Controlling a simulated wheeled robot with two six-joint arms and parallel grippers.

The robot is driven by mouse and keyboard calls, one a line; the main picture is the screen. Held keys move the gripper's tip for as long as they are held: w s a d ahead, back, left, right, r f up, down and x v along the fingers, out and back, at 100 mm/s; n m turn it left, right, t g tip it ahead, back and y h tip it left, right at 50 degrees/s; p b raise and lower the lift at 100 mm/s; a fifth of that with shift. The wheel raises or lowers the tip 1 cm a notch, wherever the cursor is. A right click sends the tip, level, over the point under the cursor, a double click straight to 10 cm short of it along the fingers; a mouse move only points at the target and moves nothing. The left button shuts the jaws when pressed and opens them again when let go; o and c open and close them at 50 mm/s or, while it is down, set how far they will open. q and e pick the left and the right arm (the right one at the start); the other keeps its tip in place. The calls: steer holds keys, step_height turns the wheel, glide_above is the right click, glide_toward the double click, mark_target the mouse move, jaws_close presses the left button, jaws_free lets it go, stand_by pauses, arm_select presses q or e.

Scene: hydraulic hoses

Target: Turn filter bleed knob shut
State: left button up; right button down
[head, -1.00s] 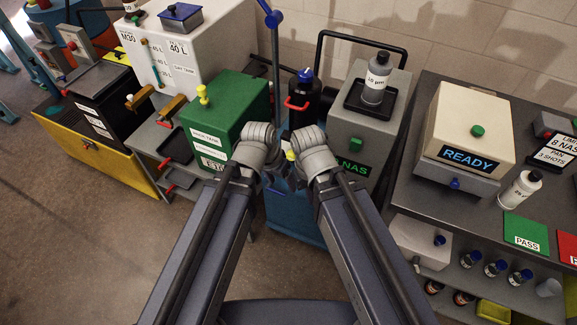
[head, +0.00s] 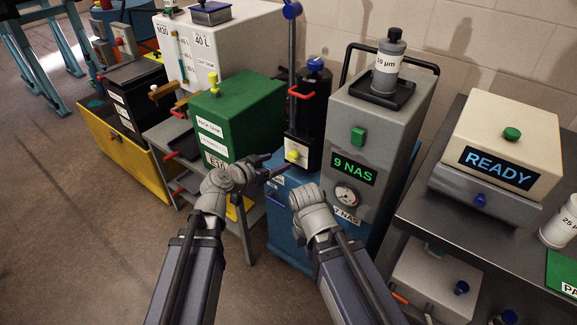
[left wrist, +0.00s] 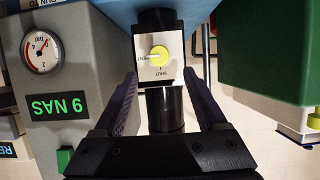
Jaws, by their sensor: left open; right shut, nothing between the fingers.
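The yellow bleed knob (head: 292,155) sits on a white plate (head: 308,158) on the black filter (head: 313,105). In the left wrist view the knob (left wrist: 159,56) shows face-on with a pale pointer toward the left, and the word SHUT (left wrist: 160,73) is printed upside down below it. My left gripper (head: 273,168) is open just short of the knob, and in the left wrist view its fingers stand apart on either side of the plate, with the knob centred beyond the tips. My right gripper (head: 302,192) is shut and empty, lower and to the right.
A green tank (head: 238,117) stands close on the left. The grey unit reading 9 NAS (head: 353,168), with a gauge (head: 346,195) and a bottle (head: 388,65) on top, stands close on the right. A red handle (head: 301,94) is above the knob, near a blue-topped upright rod.

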mark_target(291, 157)
arm_select(q)
steer(key=shift+b+x, duration=1.5)
steer(key=shift+x, duration=2.45)
jaws_close()
